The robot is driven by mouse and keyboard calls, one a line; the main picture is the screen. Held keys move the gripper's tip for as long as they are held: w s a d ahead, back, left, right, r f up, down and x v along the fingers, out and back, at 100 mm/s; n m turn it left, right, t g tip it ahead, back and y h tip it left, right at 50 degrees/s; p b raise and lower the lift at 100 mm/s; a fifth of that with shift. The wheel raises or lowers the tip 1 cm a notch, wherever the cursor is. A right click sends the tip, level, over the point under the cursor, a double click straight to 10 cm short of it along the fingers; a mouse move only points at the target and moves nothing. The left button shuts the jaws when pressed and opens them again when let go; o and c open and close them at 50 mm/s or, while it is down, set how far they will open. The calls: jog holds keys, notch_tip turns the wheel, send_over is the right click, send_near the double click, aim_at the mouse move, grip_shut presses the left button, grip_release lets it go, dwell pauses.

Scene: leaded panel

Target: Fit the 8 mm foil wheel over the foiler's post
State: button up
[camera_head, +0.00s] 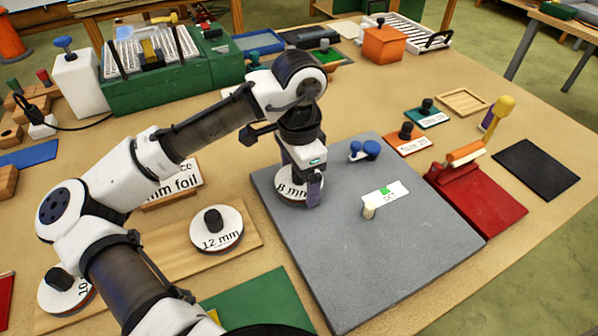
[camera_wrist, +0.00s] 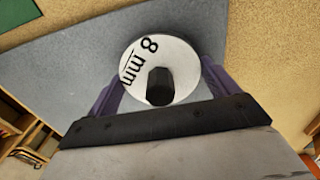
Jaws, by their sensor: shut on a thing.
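The white 8 mm foil wheel (camera_head: 287,191) is between the purple fingers of my gripper (camera_head: 301,186), over the back left part of a grey slab. In the wrist view, the wheel (camera_wrist: 187,62) shows its "8 mm" label and dark knob (camera_wrist: 160,86), with the fingers on either side of its rim. I cannot tell whether its underside touches the slab. A short cream post (camera_head: 369,211) stands upright on the slab, right of the wheel and apart from it. I cannot tell for certain that this is the foiler's post.
The grey slab (camera_head: 375,262) also bears a blue-knobbed part (camera_head: 364,150) and a white label with a green patch (camera_head: 385,193). A 12 mm wheel (camera_head: 217,229) sits on a wooden board at left. A red device (camera_head: 478,200) with an orange roller is at right. The slab's front is clear.

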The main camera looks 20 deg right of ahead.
jog(key=shift+f, duration=0.15)
jog(key=o, duration=0.7)
notch_tip(320, 180, up, 14)
jog(key=shift+f+b, duration=0.1)
jog(key=shift+b, duration=0.2)
jog(key=shift+s+f, duration=0.1)
